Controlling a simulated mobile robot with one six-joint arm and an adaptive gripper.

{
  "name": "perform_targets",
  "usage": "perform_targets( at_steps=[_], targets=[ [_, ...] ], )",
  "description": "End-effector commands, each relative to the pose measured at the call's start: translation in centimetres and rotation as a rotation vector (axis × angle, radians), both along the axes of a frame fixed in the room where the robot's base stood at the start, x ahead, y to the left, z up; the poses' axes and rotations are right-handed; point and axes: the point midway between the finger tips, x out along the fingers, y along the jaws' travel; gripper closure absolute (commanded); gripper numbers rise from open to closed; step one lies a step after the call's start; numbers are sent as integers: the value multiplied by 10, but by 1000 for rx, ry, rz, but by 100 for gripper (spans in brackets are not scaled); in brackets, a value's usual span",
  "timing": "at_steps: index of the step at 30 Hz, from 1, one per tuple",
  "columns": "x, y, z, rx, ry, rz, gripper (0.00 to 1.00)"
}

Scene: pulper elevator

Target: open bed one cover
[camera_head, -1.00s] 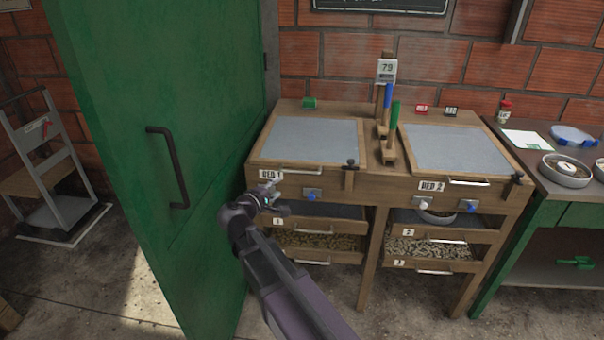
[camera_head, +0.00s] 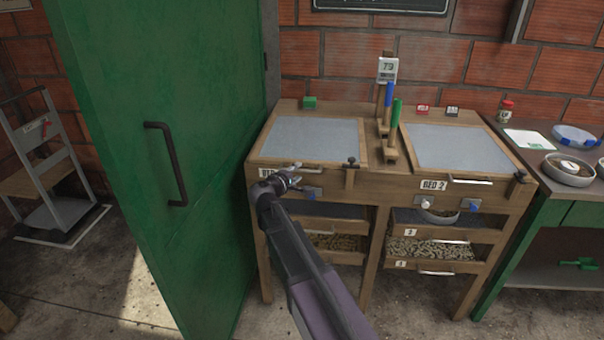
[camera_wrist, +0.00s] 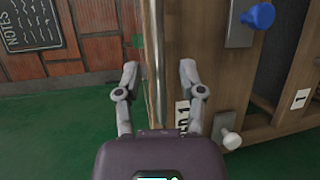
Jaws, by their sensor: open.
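The bed one cover (camera_head: 310,138) is a flat grey panel in a wooden frame on the left of the bench, and it lies down. My gripper (camera_head: 295,172) is at its front edge, just right of the partly hidden bed 1 label (camera_head: 266,173), and covers part of the front handle. In the wrist view my gripper (camera_wrist: 159,72) has its fingers apart, with a thin pale upright strip between them. I cannot tell whether the strip is the handle or the cover's edge, or whether the fingers touch it. The bed 1 label (camera_wrist: 182,116) shows beside the right finger.
A blue knob (camera_head: 311,193) is below the cover's front; a white knob (camera_wrist: 231,139) shows in the wrist view. The bed two cover (camera_head: 458,148) lies flat at right. Brushes (camera_head: 393,130) stand between the beds. A green door (camera_head: 165,100) is close on the left.

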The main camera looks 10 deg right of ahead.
Motion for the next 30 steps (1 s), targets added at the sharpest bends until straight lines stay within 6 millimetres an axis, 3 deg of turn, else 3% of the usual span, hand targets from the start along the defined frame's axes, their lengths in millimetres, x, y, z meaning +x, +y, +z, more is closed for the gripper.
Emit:
perform_targets(
  at_steps=[16, 21, 26, 27, 30],
  targets=[
    [10, -10, -2, 0, 0, 0, 49],
    [10, -10, -2, 0, 0, 0, 100],
    [10, -10, -3, 1, 1, 0, 100],
    [9, -20, -3, 1, 0, -1, 100],
    [10, -13, -2, 0, 1, -2, 100]
  ],
)
